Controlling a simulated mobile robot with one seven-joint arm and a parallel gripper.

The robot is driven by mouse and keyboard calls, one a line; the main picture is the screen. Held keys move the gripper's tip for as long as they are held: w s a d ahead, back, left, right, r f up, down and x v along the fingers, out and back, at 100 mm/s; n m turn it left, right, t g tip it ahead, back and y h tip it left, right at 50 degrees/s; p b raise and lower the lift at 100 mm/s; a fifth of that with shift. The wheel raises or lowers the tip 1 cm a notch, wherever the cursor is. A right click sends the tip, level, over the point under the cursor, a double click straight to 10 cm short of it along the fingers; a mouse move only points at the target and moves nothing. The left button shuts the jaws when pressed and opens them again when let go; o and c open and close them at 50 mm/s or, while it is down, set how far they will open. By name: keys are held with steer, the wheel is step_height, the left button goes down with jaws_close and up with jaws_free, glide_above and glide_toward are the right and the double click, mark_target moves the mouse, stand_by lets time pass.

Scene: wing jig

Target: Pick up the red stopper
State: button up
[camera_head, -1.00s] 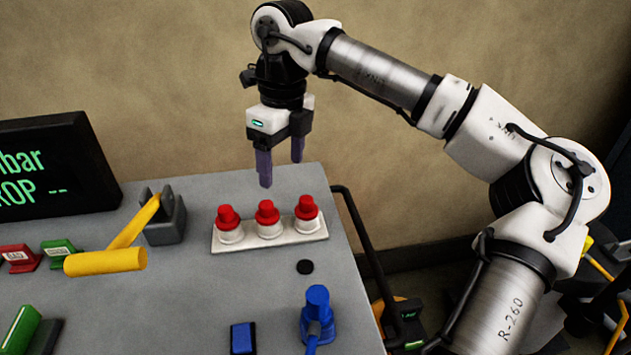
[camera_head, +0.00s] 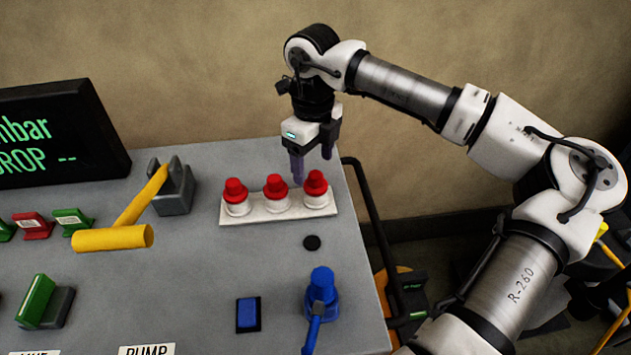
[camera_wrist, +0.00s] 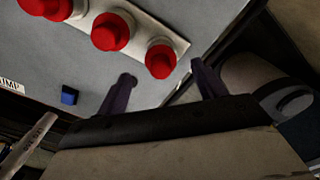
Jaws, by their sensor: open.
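Three red stoppers sit in white holders on a white rack (camera_head: 262,216) near the bench's back right corner. They are the left stopper (camera_head: 235,190), the middle stopper (camera_head: 275,185) and the right stopper (camera_head: 315,182). No finger visibly touches a stopper; the exact gap is hard to tell.
A yellow-handled lever (camera_head: 120,235) stands left of the rack. A blue valve (camera_head: 320,290), a blue button (camera_head: 248,315) and a dark round hole (camera_head: 312,242) are in front. A dark monitor (camera_head: 60,135) stands at the back left. A black rail (camera_head: 368,235) runs along the bench's right edge.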

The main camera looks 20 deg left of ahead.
mark_target(316, 174)
steer(key=shift+s+d+f+p, duration=0.15)
steer(key=shift+f+p, duration=0.25)
steer(key=shift+f, duration=0.75)
steer(key=shift+w+d+f+p, duration=0.1)
steer(key=shift+f+p, duration=0.3)
steer(key=shift+f, duration=0.7)
steer(key=c, duration=1.1)
steer(key=shift+o, duration=0.2)
steer(key=shift+r, duration=0.15)
step_height(316, 174, up, 23)
steer(key=shift+b, duration=0.3)
steer(key=shift+d, duration=0.1)
